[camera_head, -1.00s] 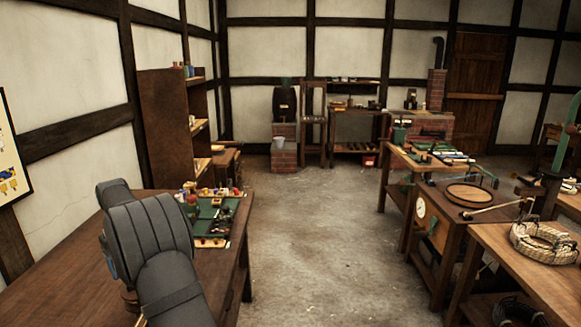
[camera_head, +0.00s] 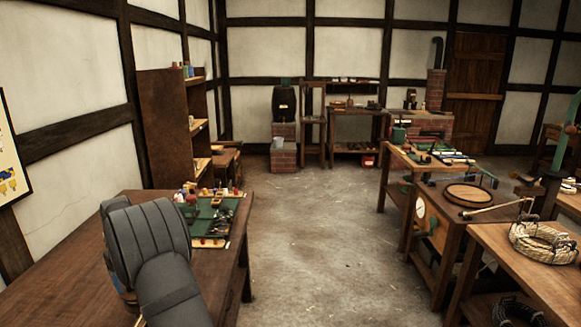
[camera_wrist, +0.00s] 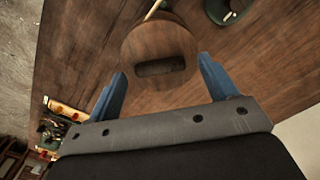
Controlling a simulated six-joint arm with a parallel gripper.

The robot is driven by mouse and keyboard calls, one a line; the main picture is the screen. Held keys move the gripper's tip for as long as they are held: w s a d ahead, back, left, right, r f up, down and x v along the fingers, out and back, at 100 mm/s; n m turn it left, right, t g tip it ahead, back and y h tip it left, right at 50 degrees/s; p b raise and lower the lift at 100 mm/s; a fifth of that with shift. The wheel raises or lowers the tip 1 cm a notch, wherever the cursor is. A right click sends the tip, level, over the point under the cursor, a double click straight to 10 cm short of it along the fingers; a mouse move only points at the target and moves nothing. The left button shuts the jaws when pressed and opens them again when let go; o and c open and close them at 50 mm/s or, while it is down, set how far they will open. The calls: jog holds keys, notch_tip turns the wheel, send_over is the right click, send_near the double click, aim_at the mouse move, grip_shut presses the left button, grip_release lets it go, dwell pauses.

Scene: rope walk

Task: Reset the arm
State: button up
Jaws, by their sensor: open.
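My arm (camera_head: 158,262) stands over the near left wooden table (camera_head: 60,262) in the head view and hides most of my gripper there. In the wrist view my gripper (camera_wrist: 163,72) has its two blue fingers spread wide, with nothing held between them. A round wooden piece with a dark slot (camera_wrist: 160,40) lies beyond and between the fingers over the brown tabletop (camera_wrist: 85,45). I cannot tell whether the fingers touch it.
A green tray with small items (camera_head: 232,215) lies on the same table, right of my arm. A dark green object (camera_wrist: 230,8) shows at the wrist view's top. Bare floor (camera_head: 320,250) separates this table from the right-hand benches, where a rope coil (camera_head: 545,243) lies.

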notch_tip(320, 180, up, 17)
notch_tip(320, 180, down, 18)
jog(key=shift+f, duration=0.1)
jog(key=m, duration=1)
jog(key=shift+r+m, duration=0.2)
jog(key=shift+m, duration=0.1)
jog(key=shift+r, duration=2.45)
